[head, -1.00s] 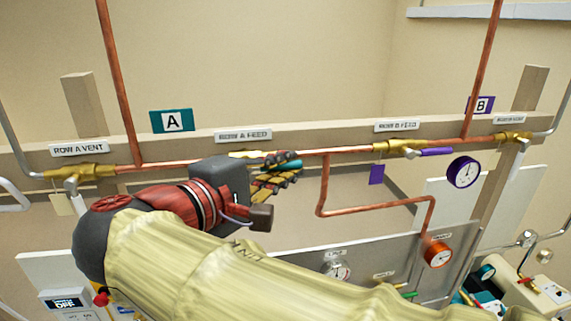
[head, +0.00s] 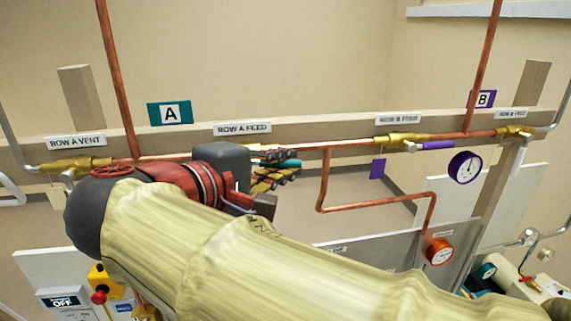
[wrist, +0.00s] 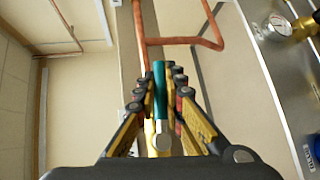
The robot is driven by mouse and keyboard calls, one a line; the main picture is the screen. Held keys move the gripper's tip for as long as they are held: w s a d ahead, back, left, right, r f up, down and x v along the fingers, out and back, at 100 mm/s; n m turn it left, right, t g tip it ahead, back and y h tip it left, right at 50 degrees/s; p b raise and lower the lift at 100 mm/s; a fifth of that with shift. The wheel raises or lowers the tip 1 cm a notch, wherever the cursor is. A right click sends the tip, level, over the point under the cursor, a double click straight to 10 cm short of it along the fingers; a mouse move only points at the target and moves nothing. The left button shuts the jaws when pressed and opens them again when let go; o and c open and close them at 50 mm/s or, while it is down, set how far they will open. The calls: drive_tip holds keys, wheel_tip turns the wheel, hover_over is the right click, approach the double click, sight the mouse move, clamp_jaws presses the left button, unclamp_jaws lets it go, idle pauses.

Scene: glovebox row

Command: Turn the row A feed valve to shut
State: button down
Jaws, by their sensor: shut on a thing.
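The row A feed valve's teal lever (head: 291,163) points right, roughly along the copper pipe, under the ROW A FEED label (head: 242,128). My gripper (head: 280,168) is at the lever, its fingers pointing right in the head view. In the wrist view the teal lever (wrist: 159,92) lies lengthwise between the two rows of finger pads, and my gripper (wrist: 160,75) is shut on it. A metal stem (wrist: 161,141) shows at the lever's near end. My gripper and arm hide most of the valve body in the head view.
The row A vent valve (head: 75,165) is left of my wrist. The row B feed valve (head: 398,140) with its purple lever (head: 438,145) is to the right. A copper branch pipe (head: 375,204) drops right of my fingers towards an orange gauge (head: 440,251).

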drive_tip(key=s+a+f+m+g+y+b, duration=0.1)
drive_tip(key=a+f+m+g+y+b, duration=0.4)
drive_tip(key=y+b, duration=0.6)
drive_tip(key=shift+s+a+f+m+y, duration=0.25)
drive_tip(key=shift+a+f+m+y, duration=0.15)
drive_tip(key=shift+m, duration=0.7)
drive_tip(key=shift+a, duration=0.1)
drive_tip(key=c, duration=1.9)
unclamp_jaws()
drive_tip(key=shift+r, duration=0.15)
drive_tip(key=v, duration=1.2)
drive_tip(key=shift+a+r, duration=0.1)
drive_tip(key=shift+w, duration=0.1)
